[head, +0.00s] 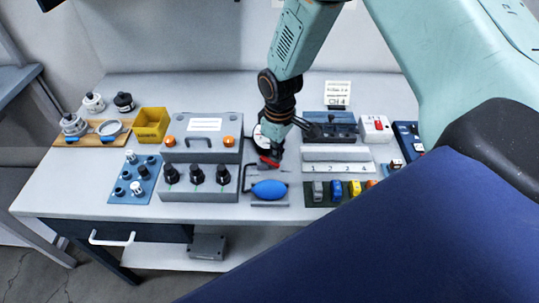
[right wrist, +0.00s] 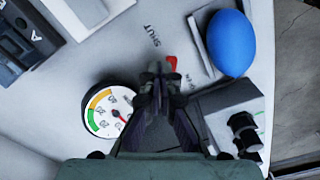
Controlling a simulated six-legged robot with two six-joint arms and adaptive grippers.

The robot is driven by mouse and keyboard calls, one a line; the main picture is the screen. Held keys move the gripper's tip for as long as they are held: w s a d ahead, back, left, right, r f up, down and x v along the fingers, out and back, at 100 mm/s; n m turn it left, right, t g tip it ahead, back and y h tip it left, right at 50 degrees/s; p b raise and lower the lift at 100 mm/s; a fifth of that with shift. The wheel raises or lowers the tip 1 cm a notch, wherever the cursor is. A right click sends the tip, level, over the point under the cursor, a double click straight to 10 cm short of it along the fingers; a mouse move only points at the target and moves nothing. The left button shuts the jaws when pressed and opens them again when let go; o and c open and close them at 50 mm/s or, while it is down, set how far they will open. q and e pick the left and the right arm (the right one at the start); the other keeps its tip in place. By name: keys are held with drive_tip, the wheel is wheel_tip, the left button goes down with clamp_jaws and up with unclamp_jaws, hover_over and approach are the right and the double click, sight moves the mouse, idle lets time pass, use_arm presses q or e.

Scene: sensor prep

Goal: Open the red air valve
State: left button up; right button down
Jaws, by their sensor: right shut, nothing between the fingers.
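The red air valve (head: 268,161) is at the middle of the bench, just behind a blue bulb (head: 269,189). Only part of its red handle (right wrist: 171,63) shows in the right wrist view, just beyond my fingertips, near printed letters reading SHUT (right wrist: 153,36). My right gripper (head: 272,151) comes down over the valve from above and hides part of it. In the right wrist view its fingers (right wrist: 159,72) are shut with nothing between them. I cannot tell whether they touch the handle. My left gripper is not in view.
A round gauge (right wrist: 108,110) sits close beside my right gripper. A grey box with black knobs (head: 196,182) stands to the left, and a numbered rack (head: 337,160) to the right. A yellow bin (head: 151,125) is farther left. The front left bench top is clear.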

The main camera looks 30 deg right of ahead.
sight(268, 163)
drive_tip(key=shift+s+a+f+p, duration=0.15)
drive_tip(key=shift+s+a, duration=0.05)
drive_tip(key=shift+s, duration=0.2)
drive_tip(key=shift+s+a+f+p, duration=0.15)
drive_tip(key=shift+s+a, duration=0.05)
drive_tip(key=shift+s, duration=0.2)
drive_tip(key=shift+s+a, duration=0.1)
drive_tip(key=shift+a, duration=0.7)
drive_tip(key=shift+w+a+r, duration=0.1)
drive_tip(key=shift+w+a, duration=0.1)
drive_tip(key=shift+a, duration=0.35)
idle(0.5)
drive_tip(key=shift+w, duration=0.1)
wheel_tip(268, 163, up, 6)
drive_tip(key=p, duration=0.6)
drive_tip(key=shift+d, duration=0.25)
idle(0.5)
